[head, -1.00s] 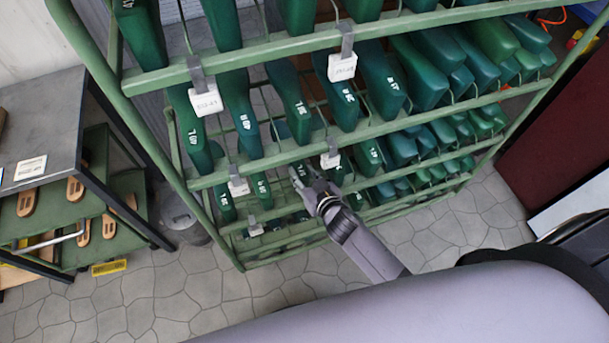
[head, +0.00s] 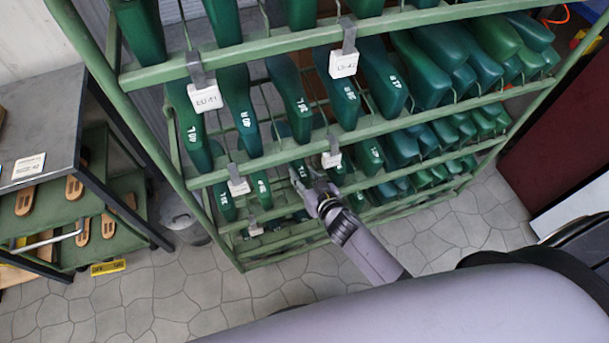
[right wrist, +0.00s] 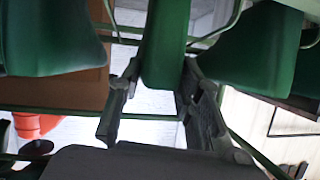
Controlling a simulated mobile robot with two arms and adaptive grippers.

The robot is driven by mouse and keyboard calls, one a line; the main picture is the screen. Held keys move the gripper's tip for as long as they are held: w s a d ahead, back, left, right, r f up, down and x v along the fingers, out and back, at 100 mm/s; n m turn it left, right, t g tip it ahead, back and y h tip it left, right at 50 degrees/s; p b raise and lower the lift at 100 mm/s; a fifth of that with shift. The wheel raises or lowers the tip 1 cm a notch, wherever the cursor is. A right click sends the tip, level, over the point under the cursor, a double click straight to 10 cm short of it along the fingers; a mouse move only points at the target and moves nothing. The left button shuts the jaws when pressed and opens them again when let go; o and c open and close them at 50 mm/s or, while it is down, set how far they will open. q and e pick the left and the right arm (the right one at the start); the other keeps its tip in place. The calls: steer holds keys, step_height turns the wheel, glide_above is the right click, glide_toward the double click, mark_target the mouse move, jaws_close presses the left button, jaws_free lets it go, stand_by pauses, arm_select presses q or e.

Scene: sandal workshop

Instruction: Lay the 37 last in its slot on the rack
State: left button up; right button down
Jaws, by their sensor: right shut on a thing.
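My right gripper (head: 314,188) reaches into a lower row of the green rack (head: 330,136). It is shut on a green last (head: 302,174), which lies among the other lasts of that row. In the right wrist view the held last (right wrist: 165,45) is upright between the two fingers, with a gap to the green last on each side. The number on the held last is too small to read, so I cannot tell if it is the 37. Whether it rests on the rack rails is hidden. My left gripper is not in view.
Green lasts fill several rows of the rack, with white size tags (head: 343,64) hanging from the rails. A dark-topped table (head: 40,115) with sandal soles on its green shelves stands at the left. A dark red panel (head: 560,150) stands at the right. The tiled floor before the rack is clear.

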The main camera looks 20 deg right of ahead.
steer(key=c, duration=1.1)
jaws_free()
steer(key=shift+f, duration=0.1)
steer(key=shift+o, duration=0.2)
steer(key=shift+f, duration=0.1)
steer(key=v, duration=1.2)
steer(key=s+d+f+n+g+h+p, duration=0.1)
steer(key=s+d+f+g, duration=0.15)
steer(key=s+f, duration=0.6)
steer(key=s+d+f+g+p, duration=0.1)
steer(key=s+f+g, duration=0.25)
steer(key=f, duration=0.95)
steer(key=s+d+f+g, duration=0.1)
steer(key=s+f+g, duration=0.1)
steer(key=s, duration=0.4)
steer(key=s+d+f+g+p, duration=0.1)
steer(key=s+f+g, duration=0.1)
steer(key=s+f, duration=0.3)
steer(key=s+d+f+g+h+p, duration=0.1)
steer(key=s+f, duration=0.3)
steer(key=s, duration=0.5)
steer(key=shift+s+f+n+g, duration=0.2)
steer(key=shift+n+g, duration=0.2)
steer(key=shift+g, duration=0.3)
